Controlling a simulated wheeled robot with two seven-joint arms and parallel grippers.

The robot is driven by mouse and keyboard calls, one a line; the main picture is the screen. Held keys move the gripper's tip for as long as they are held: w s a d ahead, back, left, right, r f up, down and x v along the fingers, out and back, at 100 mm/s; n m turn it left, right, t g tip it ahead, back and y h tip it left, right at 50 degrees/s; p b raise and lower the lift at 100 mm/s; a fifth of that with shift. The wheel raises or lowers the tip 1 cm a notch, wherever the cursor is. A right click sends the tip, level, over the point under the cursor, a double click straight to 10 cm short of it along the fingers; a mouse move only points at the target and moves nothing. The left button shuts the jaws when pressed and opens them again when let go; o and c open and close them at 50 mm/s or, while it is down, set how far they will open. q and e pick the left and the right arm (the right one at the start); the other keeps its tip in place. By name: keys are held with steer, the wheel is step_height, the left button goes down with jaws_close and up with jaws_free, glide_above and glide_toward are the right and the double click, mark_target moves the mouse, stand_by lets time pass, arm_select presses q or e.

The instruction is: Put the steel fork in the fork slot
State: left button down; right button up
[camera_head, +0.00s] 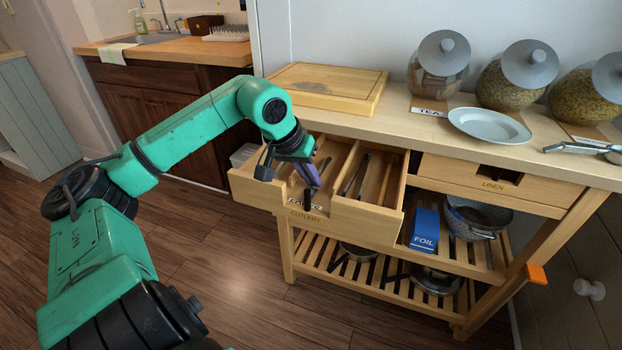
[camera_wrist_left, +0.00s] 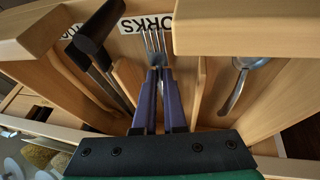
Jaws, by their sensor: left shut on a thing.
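The steel fork (camera_wrist_left: 155,42) is between the purple fingers of my left gripper (camera_wrist_left: 158,75), its tines pointing to a label ending in "RKS". My left gripper (camera_head: 312,182) is shut on it, over the left part of the open cutlery drawer (camera_head: 335,222). In the left wrist view the fork lines up with the fork slot, between two wooden dividers (camera_wrist_left: 124,80). Whether it touches the slot floor I cannot tell. In the head view the gripper mostly hides the fork. My right gripper is not in view.
A spoon (camera_wrist_left: 240,80) lies right of the fork in the left wrist view; dark-handled utensils (camera_wrist_left: 98,50) are at left. The counter holds a cutting board (camera_head: 325,88), a plate (camera_head: 489,125) and glass jars (camera_head: 438,72). A blue foil box (camera_head: 424,230) stands below.

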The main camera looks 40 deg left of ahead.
arm_select(q)
steer(key=shift+f, duration=0.1)
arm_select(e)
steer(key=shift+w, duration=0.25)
arm_select(q)
steer(key=c, duration=1)
jaws_free()
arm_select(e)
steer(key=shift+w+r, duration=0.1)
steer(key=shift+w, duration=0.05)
arm_select(q)
steer(key=b+v, duration=0.1)
steer(key=v, duration=0.4)
steer(key=shift+a+r, duration=0.1)
steer(key=shift+r, duration=0.2)
steer(key=v, duration=0.6)
steer(key=shift+s+r, duration=0.2)
steer(key=shift+r, duration=0.15)
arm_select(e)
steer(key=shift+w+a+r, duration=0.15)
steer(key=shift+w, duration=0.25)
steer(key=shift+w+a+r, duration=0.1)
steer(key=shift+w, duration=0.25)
